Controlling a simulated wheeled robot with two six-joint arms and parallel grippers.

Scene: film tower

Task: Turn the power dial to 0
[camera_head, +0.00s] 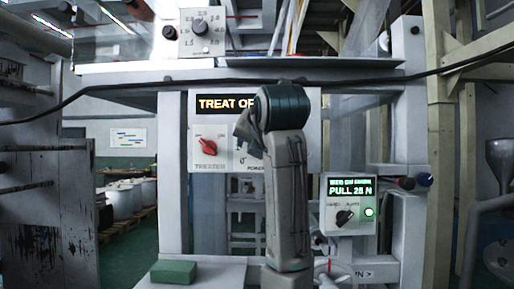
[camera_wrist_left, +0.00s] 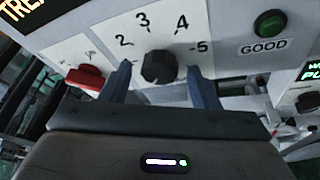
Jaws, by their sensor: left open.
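The power dial (camera_wrist_left: 158,67) is a dark round knob on a pale panel in the left wrist view. Numbers 2, 3, 4 and 5 show in an arc around it; 0 is not visible, and I cannot tell where the knob points. My left gripper (camera_wrist_left: 159,71) is open, with one finger on each side of the knob; contact is unclear. In the head view my left gripper (camera_head: 246,132) and its arm cover the dial, above the partly visible POWER label. My right gripper is not in view.
A red treater switch (camera_head: 208,146) sits left of the dial, under the lit TREAT display (camera_head: 226,105). A green GOOD button (camera_wrist_left: 270,23) is to its right. A box reading PULL (camera_head: 349,204) stands farther right. A dark cable (camera_head: 390,80) crosses above.

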